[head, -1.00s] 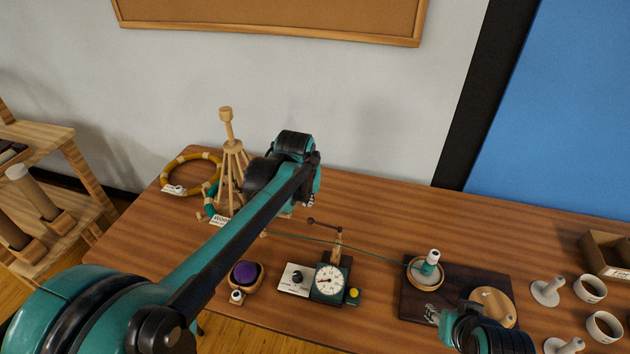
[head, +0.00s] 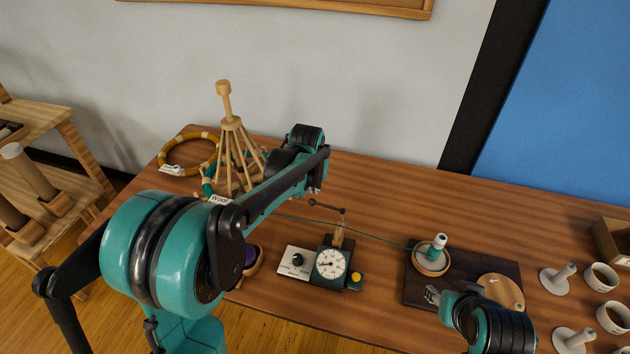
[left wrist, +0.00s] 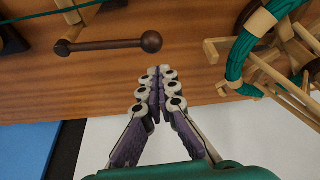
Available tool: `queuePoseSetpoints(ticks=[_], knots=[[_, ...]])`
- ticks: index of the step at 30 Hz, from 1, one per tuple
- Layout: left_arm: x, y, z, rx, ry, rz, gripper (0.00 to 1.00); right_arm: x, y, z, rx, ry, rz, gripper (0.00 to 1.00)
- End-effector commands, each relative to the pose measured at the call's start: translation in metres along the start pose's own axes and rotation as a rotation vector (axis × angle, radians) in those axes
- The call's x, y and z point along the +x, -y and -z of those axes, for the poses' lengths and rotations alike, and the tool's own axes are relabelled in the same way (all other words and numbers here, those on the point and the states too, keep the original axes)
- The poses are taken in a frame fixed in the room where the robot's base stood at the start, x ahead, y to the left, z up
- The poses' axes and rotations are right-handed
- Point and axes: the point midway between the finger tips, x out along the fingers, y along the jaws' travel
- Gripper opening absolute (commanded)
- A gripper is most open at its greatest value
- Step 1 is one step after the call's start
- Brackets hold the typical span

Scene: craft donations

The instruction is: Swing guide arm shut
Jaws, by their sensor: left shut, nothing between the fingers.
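The guide arm (head: 327,207) is a thin dark rod with a ball at its left end, on a wooden post behind the dial counter (head: 331,263). It sticks out to the left, above the teal yarn line (head: 385,240). In the left wrist view the guide arm (left wrist: 105,44) lies across the upper left, its ball end nearest my fingers. My left gripper (left wrist: 160,74) is shut and empty, apart from the ball. In the head view my left arm mostly hides it. My right gripper (head: 437,296) is by the dark board; its jaw opening is unclear.
A wooden yarn swift (head: 232,150) with a teal skein stands left. A teal spool (head: 438,246) stands in a dish on the dark board (head: 420,276). A yellow ring (head: 184,141) lies at the back left. White cups and pegs (head: 557,281) are right. The back middle tabletop is clear.

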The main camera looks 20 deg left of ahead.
Motion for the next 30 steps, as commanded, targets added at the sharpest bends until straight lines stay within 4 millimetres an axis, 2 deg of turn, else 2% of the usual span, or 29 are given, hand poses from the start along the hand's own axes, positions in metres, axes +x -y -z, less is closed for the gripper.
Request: queuePoseSetpoints(ticks=[6,30], knots=[[-0.002,0.000,-0.013,0.000,0.000,0.000,0.00,0.004,0.000,-0.003,0.000,0.000,0.000,0.40],[-0.006,0.002,-0.020,-0.067,0.000,0.025,0.00,0.001,0.000,-0.001,0.000,0.000,0.000,0.40]])
